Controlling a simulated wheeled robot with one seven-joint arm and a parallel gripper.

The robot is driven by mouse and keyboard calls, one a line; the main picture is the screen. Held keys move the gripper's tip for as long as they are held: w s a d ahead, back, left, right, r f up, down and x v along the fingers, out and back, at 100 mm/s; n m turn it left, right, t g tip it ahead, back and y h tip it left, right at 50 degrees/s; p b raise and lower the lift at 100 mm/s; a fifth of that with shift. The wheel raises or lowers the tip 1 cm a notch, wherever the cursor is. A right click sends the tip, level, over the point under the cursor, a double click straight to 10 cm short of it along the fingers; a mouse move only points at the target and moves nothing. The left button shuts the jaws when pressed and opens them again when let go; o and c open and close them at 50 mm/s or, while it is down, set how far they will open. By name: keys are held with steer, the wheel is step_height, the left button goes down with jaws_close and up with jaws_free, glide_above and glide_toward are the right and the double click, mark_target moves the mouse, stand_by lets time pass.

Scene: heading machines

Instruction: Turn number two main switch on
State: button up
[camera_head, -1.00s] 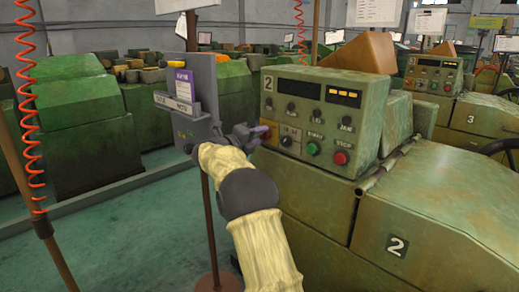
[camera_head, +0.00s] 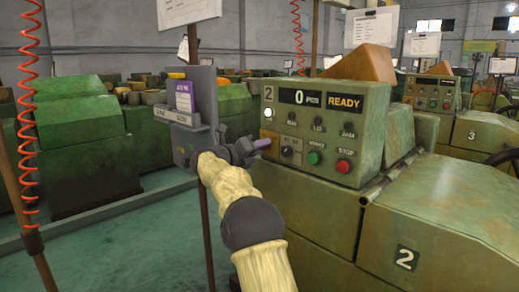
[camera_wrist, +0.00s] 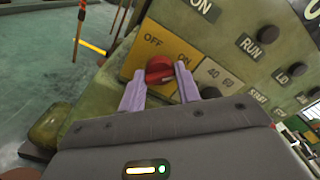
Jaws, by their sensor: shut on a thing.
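The machine two control panel (camera_head: 322,112) stands right of my arm in the head view, marked 2. Its main switch is a red knob (camera_wrist: 160,63) on a yellow plate (camera_wrist: 148,40) with OFF and ON labels, in the wrist view. My gripper (camera_wrist: 160,74) has its purple fingers on both sides of the knob, shut on it. In the head view my gripper (camera_head: 264,143) is at the panel's lower left and hides the knob. The displays (camera_head: 321,100) are lit, reading 0 PCS and READY. A white lamp (camera_head: 268,113) glows under the 2.
A dial (camera_head: 286,152), a green button (camera_head: 313,158) and a red STOP button (camera_head: 344,167) sit right of my gripper. A grey stand with a purple card (camera_head: 184,97) is close left of it. Machine three (camera_head: 485,135) is further right.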

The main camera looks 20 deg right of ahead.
steer(key=shift+f, duration=0.15)
steer(key=o, duration=1)
steer(key=shift+a, duration=0.15)
steer(key=v, duration=1.7)
steer(key=shift+a, duration=0.1)
